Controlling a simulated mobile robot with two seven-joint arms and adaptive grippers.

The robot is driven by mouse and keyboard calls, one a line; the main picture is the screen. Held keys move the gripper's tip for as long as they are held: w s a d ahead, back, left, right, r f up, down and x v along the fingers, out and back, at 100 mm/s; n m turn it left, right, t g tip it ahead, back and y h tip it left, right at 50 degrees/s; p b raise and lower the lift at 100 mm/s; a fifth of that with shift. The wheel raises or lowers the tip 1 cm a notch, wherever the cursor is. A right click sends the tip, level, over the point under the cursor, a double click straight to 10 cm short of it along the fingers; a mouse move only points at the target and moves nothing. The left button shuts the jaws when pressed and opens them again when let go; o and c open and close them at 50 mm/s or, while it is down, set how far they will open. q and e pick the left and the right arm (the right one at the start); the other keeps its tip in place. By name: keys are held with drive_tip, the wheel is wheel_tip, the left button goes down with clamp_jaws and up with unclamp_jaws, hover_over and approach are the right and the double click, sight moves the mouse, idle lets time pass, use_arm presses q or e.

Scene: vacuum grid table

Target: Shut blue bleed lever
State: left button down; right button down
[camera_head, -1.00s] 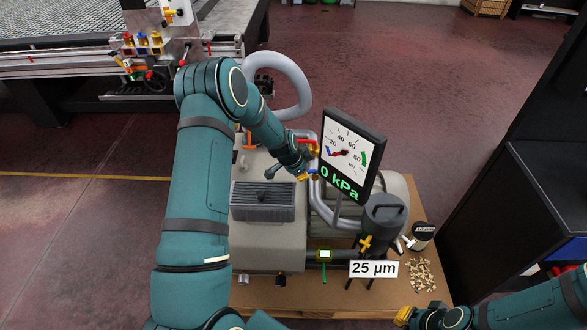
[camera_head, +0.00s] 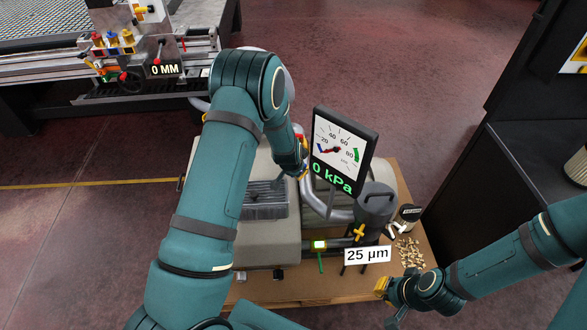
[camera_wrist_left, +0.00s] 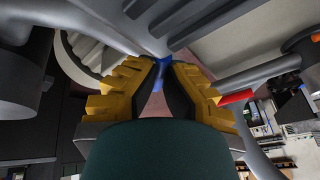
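In the left wrist view, a blue part (camera_wrist_left: 163,62), which may be the bleed lever, shows at the tips of my left gripper (camera_wrist_left: 161,72). The yellow fingers come close together there with a narrow gap. Whether they grip the blue part is unclear. The gauge reads 0 kPa. My right gripper (camera_head: 382,286) is at the lower right, apart from the pump; its opening is too small to judge.
A 25 µm label (camera_head: 367,255) is in front. Small pellets (camera_head: 409,251) lie on the wooden base (camera_head: 300,290). A red handle (camera_wrist_left: 238,97) is right of the left fingers. A black cabinet stands at the right.

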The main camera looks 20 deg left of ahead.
use_arm(q)
drive_tip(key=shift+s+f, duration=0.15)
drive_tip(key=shift+f, duration=0.05)
drive_tip(key=c, duration=1)
unclamp_jaws()
drive_tip(key=shift+r, duration=0.1)
drive_tip(key=v, duration=1.1)
drive_tip(key=shift+r, duration=0.4)
drive_tip(key=shift+o, duration=0.3)
drive_tip(key=shift+s, duration=0.1)
